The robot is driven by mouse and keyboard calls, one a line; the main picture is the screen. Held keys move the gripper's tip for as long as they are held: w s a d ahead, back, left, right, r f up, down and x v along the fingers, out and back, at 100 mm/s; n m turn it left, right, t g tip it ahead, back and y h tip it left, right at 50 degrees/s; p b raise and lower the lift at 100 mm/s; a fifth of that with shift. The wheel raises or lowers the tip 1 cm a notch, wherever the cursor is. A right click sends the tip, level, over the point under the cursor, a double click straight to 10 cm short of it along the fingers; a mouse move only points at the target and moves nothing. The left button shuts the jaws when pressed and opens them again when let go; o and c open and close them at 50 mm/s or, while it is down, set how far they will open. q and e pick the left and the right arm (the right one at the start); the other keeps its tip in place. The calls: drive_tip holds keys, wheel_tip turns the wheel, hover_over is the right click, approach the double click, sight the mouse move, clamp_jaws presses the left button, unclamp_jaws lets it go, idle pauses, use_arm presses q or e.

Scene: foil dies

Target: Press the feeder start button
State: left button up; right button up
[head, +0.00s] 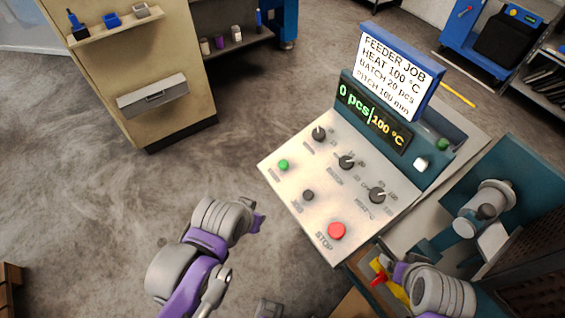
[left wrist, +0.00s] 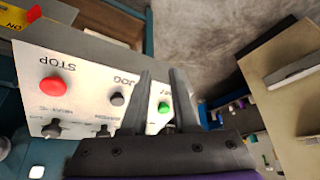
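The green button (head: 283,165), taken as the feeder start button, is at the left edge of the sloped white control panel (head: 300,220). Its label is too small to read. In the left wrist view the green button (left wrist: 165,107) shows between my two spread fingers. My left gripper (head: 258,215) is left of the panel in the head view, apart from the button. It is open and empty in the left wrist view (left wrist: 163,73). My right gripper (head: 389,270) is at the lower right by a yellow and red switch (head: 381,279); its fingers are unclear.
The panel also has a black button (head: 308,195), a red STOP button (head: 336,230) and three knobs. The display (head: 375,115) reads 0 pcs and 100 °C, below a job sign (head: 395,70). A beige cabinet (head: 150,60) stands behind left. The floor between is clear.

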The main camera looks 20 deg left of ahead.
use_arm(q)
clamp_jaws()
idle(1.4)
